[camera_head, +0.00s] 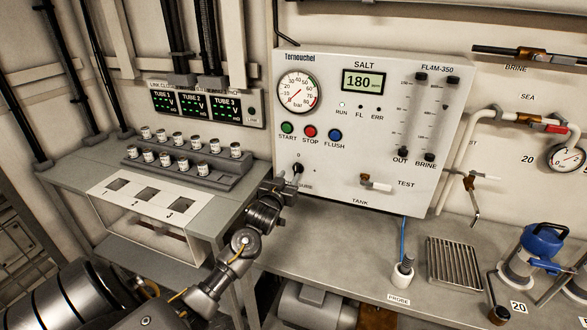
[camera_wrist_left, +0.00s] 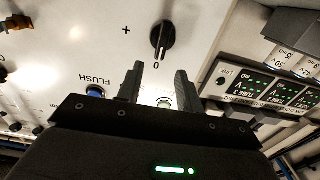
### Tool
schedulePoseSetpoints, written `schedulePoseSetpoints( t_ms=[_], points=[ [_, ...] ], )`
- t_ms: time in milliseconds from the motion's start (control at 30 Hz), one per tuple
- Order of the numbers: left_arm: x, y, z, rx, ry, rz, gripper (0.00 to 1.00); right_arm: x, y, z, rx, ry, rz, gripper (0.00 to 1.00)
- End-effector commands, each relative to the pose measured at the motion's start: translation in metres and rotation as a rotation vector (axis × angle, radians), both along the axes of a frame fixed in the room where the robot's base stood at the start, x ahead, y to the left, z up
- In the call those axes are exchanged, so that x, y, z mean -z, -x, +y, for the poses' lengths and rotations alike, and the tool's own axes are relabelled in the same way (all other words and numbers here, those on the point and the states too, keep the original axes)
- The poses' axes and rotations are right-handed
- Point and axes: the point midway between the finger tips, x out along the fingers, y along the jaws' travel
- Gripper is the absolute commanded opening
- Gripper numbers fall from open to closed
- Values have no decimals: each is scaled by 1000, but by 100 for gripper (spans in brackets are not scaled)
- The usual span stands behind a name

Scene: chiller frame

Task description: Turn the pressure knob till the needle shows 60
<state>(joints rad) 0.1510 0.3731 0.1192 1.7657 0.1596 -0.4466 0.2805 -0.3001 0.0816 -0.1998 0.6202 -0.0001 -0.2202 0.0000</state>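The black pressure knob (camera_head: 297,169) is on the lower left of the white Ternouchel panel. In the wrist view the knob (camera_wrist_left: 162,42) has its bar in line with the 0 mark, with a plus sign to one side. The round bar gauge (camera_head: 297,93) is at the panel's upper left; its red needle is too small to read surely. My left gripper (camera_head: 287,185) is just below the knob and hides part of the PRESSURE label. In the wrist view its two fingers (camera_wrist_left: 160,70) are open and apart, with nothing between them, short of the knob. My right gripper is not in view.
START, STOP and FLUSH buttons (camera_head: 310,132) sit above the knob. A TEST valve (camera_head: 375,183) is to its right. A rack of small jars (camera_head: 190,158) stands on the left bench. A probe holder (camera_head: 402,275) and a drain grate (camera_head: 454,262) are on the right counter.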

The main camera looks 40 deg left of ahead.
Motion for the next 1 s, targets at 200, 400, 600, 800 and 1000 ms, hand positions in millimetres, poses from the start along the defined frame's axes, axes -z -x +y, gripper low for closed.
schedulePoseSetpoints(
  t_ms=[200, 400, 600, 800, 1000],
  points=[
    [-2, -35, 12, -1, 1, 0, 36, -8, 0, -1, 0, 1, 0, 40],
    [0, -50, 17, 1, 0, 1, 36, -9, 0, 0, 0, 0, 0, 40],
    [0, -53, 17, 1, 0, 1, 36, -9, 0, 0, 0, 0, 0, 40],
    [0, -52, 18, 1, 0, 1, 26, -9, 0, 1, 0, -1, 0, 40],
    [0, -52, 18, 0, 0, 1, 0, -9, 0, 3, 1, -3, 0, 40]
  ],
)
